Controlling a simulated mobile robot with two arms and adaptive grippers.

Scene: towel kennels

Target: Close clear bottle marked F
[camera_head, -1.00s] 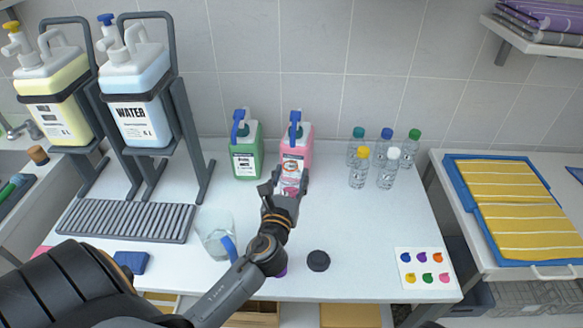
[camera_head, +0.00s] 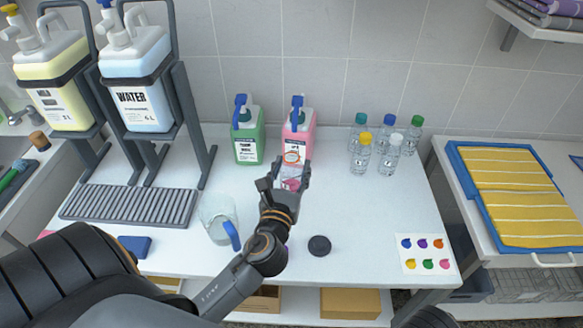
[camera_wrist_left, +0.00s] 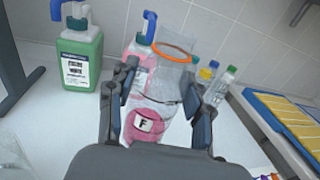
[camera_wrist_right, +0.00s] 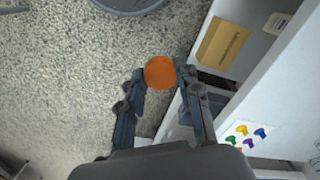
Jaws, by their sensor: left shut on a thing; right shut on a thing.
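The clear bottle marked F (camera_wrist_left: 145,123) holds pink liquid low down and has an orange ring at its open-looking top. My left gripper (camera_wrist_left: 160,88) is shut around it, one finger on each side. In the head view my left gripper (camera_head: 284,184) is over the worktop, in front of the pink jug, and mostly hides the bottle. In the right wrist view an orange round cap (camera_wrist_right: 159,72) sits between the fingertips of my right gripper (camera_wrist_right: 161,76), which is shut on it, with floor behind. The right gripper does not show in the head view.
A pink jug (camera_head: 299,133) and a green jug (camera_head: 247,143) stand behind. A clear pitcher (camera_head: 213,213) is left of my left arm, a black disc (camera_head: 319,245) right of it. Several small bottles (camera_head: 388,150) stand at back right. A colour card (camera_head: 426,254) lies front right.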

